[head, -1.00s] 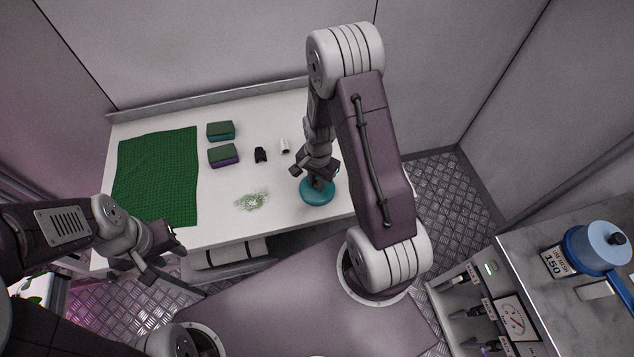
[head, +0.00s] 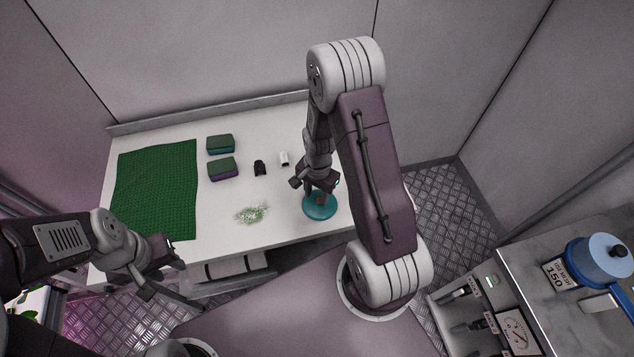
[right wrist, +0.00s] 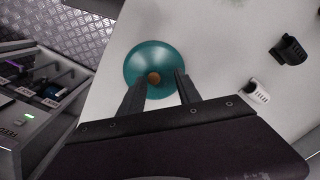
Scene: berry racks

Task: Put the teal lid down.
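The teal lid (head: 320,208) lies flat on the white table near its front right, with its small brown knob facing up. In the right wrist view the teal lid (right wrist: 172,60) shows whole except where the fingers cover it. My right gripper (head: 320,190) is just above the lid. In the right wrist view the right gripper (right wrist: 163,75) is open, its fingers on either side of the knob with gaps between. My left gripper (head: 168,278) is empty and open, off the table's front left edge.
The white table (head: 285,225) also holds a green mat (head: 155,190), two sponges (head: 221,144) (head: 222,169), a black clip-like piece (head: 260,168), a small white piece (head: 284,158) and green scraps (head: 252,214). A blue pot (head: 598,258) stands on the right counter.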

